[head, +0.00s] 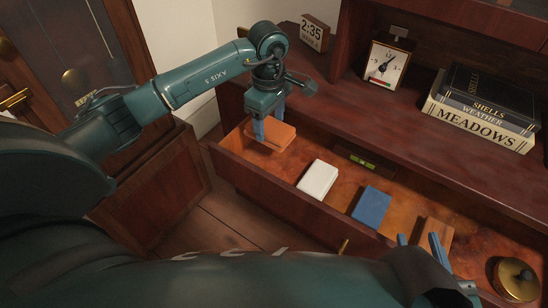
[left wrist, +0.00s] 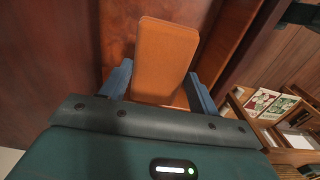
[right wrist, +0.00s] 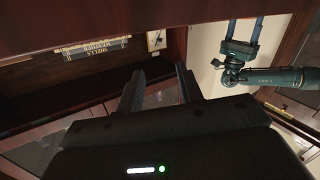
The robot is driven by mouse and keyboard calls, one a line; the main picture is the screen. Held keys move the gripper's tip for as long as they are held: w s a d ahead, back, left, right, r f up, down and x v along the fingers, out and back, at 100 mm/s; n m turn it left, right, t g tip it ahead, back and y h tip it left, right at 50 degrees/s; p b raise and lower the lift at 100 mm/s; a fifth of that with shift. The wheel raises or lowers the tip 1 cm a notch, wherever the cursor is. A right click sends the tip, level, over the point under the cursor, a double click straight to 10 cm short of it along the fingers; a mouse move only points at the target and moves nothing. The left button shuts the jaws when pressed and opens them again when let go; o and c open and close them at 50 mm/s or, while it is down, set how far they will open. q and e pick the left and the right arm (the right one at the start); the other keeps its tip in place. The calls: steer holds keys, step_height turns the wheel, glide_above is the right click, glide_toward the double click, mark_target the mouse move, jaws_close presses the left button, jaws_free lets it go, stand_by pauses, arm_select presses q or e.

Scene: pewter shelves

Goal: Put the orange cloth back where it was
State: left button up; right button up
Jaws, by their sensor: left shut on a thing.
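The orange cloth (head: 278,137) is a folded flat pad at the left end of the open drawer (head: 292,207). My left gripper (head: 268,133) reaches down into the drawer and is shut on the cloth. In the left wrist view the orange cloth (left wrist: 165,55) fills the gap between the two fingers (left wrist: 158,88). I cannot tell whether it touches the drawer floor. My right gripper (head: 420,243) is over the drawer's right part in the head view. In the right wrist view its fingers (right wrist: 160,88) stand apart with nothing between them.

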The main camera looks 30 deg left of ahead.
arm_select(q)
step_height(320, 180, down, 9)
steer(key=shift+s+f+b, duration=0.1)
steer(key=shift+b, duration=1)
arm_select(e)
steer(key=shift+s+a+n+t+y, duration=0.25)
steer(key=shift+a+n+t+y, duration=0.35)
steer(key=shift+n+y, duration=0.15)
arm_select(q)
steer(key=o, duration=1)
steer(key=shift+c, duration=0.2)
step_height(320, 180, up, 11)
steer(key=p, duration=0.3)
steer(key=shift+f, duration=0.15)
steer(key=shift+r, duration=0.7)
arm_select(e)
steer(key=shift+w+d+m+g+h, duration=0.15)
steer(key=shift+d+m+g+h, duration=0.6)
steer(key=shift+m+g+h, duration=0.15)
